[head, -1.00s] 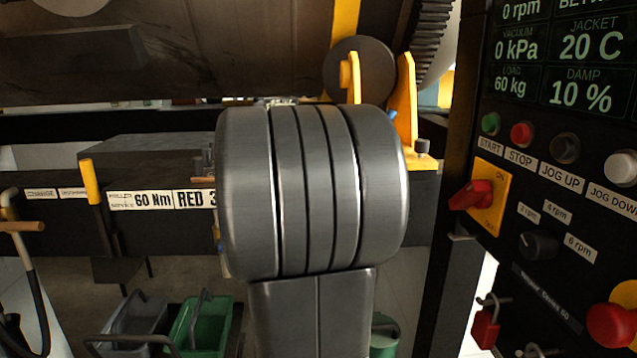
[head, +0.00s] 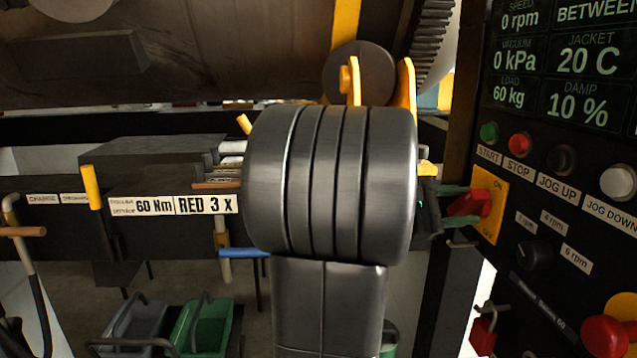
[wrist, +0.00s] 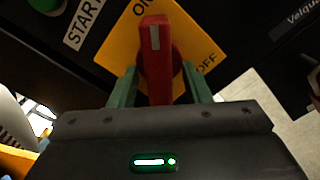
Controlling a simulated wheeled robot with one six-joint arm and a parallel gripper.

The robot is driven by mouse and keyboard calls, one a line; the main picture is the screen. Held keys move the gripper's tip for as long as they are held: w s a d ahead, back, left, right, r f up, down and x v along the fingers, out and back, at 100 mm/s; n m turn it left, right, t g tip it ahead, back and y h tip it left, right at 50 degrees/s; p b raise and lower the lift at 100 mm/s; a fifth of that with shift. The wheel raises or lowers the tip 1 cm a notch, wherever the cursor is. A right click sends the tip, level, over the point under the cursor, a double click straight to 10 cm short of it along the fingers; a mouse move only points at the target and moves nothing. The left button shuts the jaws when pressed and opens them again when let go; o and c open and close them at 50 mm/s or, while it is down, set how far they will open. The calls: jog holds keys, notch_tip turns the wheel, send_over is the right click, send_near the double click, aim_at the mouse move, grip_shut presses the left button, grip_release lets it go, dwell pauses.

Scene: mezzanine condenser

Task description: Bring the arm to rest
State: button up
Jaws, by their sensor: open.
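My gripper (wrist: 158,82) is open. Its two green fingers stand on either side of the red rotary switch handle (wrist: 155,48) in the wrist view, with the handle between them. Whether either finger touches it I cannot tell. In the head view the red handle (head: 472,202) sits on a yellow plate (head: 495,190) marked ON, on the dark control panel (head: 515,285). My gripper (head: 456,205) reaches it from the left, and its body is mostly hidden behind my large grey arm link (head: 330,180).
Push buttons and a small knob (head: 535,255) surround the switch. A red padlock (head: 483,335) hangs below, and a red emergency button (head: 606,335) is at lower right. A yellow bracket (head: 406,85) and roller stand behind my arm. Green (head: 208,325) and grey bins are at lower left.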

jog(key=shift+d+f+m+b, duration=0.2)
jog(key=shift+d+m+b, duration=0.1)
jog(key=shift+b, duration=0.1)
jog(key=shift+a+r+m+b, duration=0.15)
jog(key=shift+m+b, duration=0.35)
jog(key=shift+m, duration=0.5)
jog(key=m, duration=0.2)
jog(key=m+b, duration=0.1)
jog(key=m, duration=0.1)
jog(key=shift+w+r, duration=0.1)
jog(key=shift+r, duration=0.1)
